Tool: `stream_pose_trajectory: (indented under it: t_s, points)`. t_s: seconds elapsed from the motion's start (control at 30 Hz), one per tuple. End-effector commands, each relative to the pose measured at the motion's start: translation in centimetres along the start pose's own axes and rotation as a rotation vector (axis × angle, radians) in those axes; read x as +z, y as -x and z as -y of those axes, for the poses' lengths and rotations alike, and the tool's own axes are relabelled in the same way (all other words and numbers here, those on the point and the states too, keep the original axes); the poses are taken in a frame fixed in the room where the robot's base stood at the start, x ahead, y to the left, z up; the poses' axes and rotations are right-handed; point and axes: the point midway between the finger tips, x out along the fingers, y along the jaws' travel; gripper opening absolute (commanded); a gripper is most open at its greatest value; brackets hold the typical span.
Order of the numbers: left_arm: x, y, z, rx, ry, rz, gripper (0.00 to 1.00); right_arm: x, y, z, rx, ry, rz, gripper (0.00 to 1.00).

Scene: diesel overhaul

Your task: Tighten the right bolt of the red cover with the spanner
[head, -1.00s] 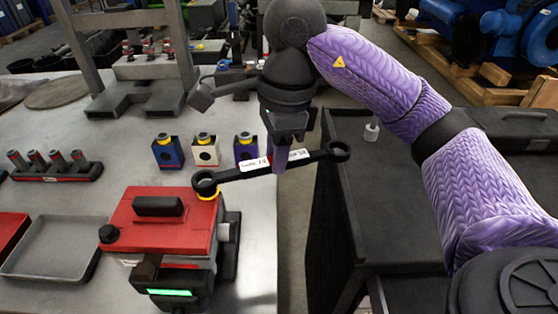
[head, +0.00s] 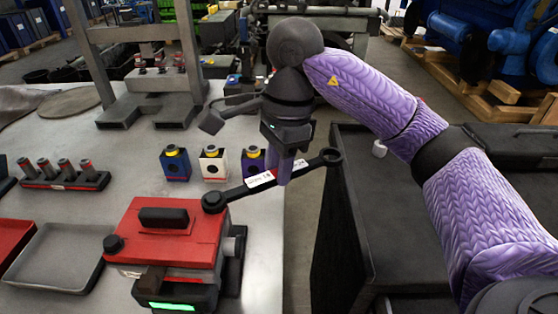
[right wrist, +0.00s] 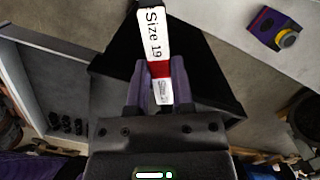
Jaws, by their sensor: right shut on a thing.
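The red cover (head: 200,238) tops a block at the front of the bench in the head view. Its left bolt (head: 113,243) is a black knob. The black right bolt (head: 213,200) is at the cover's back right corner. The spanner (head: 260,181) is dark with a white and red label, and its left ring end meets the right bolt; I cannot tell whether it is fully seated around it. My right gripper (head: 282,170) is shut on the spanner's middle. The right wrist view shows the label "Size 19" (right wrist: 154,35) beyond the purple fingers. My left gripper is not in view.
Blue (head: 174,165), white (head: 213,165) and purple (head: 252,162) blocks stand behind the cover. A grey tray (head: 45,285) and a holder with several pegs (head: 64,180) are at left. A dark cabinet (head: 400,190) stands right, across a gap from the bench.

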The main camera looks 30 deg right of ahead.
Motion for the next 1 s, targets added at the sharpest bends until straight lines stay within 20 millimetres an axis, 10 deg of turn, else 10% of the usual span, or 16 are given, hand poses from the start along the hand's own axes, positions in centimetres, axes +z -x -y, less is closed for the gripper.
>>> stream_pose_trajectory:
  t_s: [1.0]
  points:
    - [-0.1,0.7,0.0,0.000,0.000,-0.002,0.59,1.0,-0.1,-4.5,-0.055,-0.450,0.000,0.00]
